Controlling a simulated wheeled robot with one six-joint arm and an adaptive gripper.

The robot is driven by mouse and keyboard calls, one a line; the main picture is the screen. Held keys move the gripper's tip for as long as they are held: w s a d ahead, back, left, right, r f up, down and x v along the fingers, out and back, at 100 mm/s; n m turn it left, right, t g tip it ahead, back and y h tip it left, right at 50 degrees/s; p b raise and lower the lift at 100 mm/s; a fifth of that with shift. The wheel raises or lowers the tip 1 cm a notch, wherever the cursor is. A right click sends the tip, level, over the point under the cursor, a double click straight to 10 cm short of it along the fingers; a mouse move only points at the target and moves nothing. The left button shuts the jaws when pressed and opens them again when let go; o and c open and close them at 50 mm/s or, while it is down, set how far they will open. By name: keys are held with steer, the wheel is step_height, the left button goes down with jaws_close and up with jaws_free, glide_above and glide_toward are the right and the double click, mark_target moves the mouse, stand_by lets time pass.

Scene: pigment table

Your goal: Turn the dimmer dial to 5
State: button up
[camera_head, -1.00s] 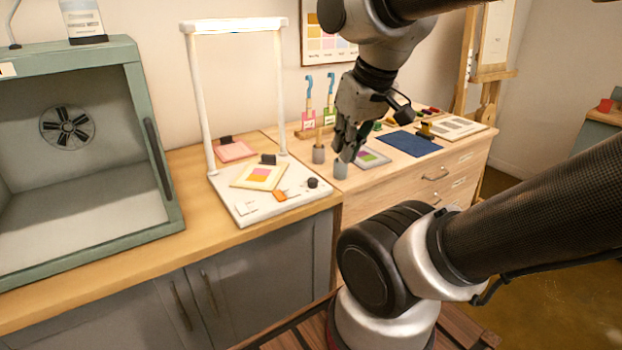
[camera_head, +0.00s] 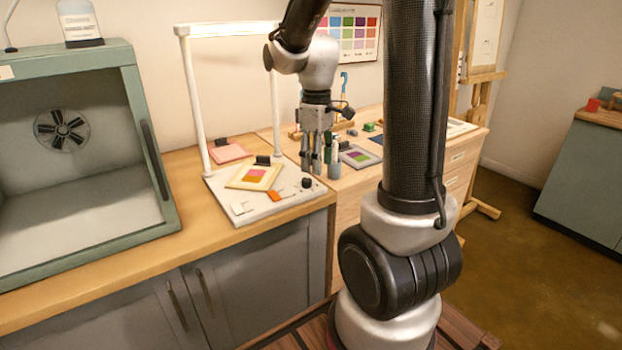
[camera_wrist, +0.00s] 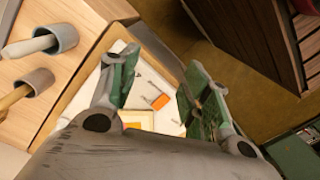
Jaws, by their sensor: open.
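The dimmer dial (camera_head: 307,183) is a small black knob on the right part of the white base (camera_head: 222,197) of a lamp stand. My gripper (camera_head: 311,168) points down just above and behind the dial in the head view. Its two fingers are apart with nothing between them. In the wrist view my open gripper (camera_wrist: 155,88) frames part of the white base (camera_wrist: 172,118), with an orange piece (camera_wrist: 160,102) between the fingers. I cannot make out the dial there. The number the dial points to is too small to read.
A yellow-framed colour card (camera_head: 240,183) lies on the base, and the lamp's white post (camera_head: 195,100) rises at its left. Grey cups with handles stand beside the base; one cup (camera_wrist: 60,37) is near my left finger. A green cabinet (camera_head: 150,130) stands left.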

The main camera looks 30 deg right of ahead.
mark_target(307, 179)
steer(key=w+f+n, duration=0.1)
steer(key=n, duration=0.1)
steer(key=w+d+n, duration=0.1)
steer(key=w+n, duration=0.1)
steer(key=w+f+n, duration=0.1)
steer(key=w+n, duration=0.1)
steer(key=shift+w+d+f+n, duration=0.15)
steer(key=shift+d+f+n, duration=0.1)
steer(key=shift+f+n, duration=0.1)
steer(key=n, duration=0.1)
steer(key=w+r+n, duration=0.1)
steer(key=shift+w+d+n+t, duration=0.15)
steer(key=shift+w+n+t, duration=0.15)
steer(key=shift+n, duration=0.05)
steer(key=shift+w+r+n, duration=0.2)
steer(key=shift+w+n, duration=0.05)
steer(key=shift+n, duration=0.75)
steer(key=shift+f+n, duration=0.1)
steer(key=shift+n, duration=1.1)
steer(key=shift+f, duration=0.25)
step_height(307, 179, down, 7)
steer(key=shift+w+f, duration=0.1)
steer(key=shift+c, duration=0.5)
steer(key=c, duration=1)
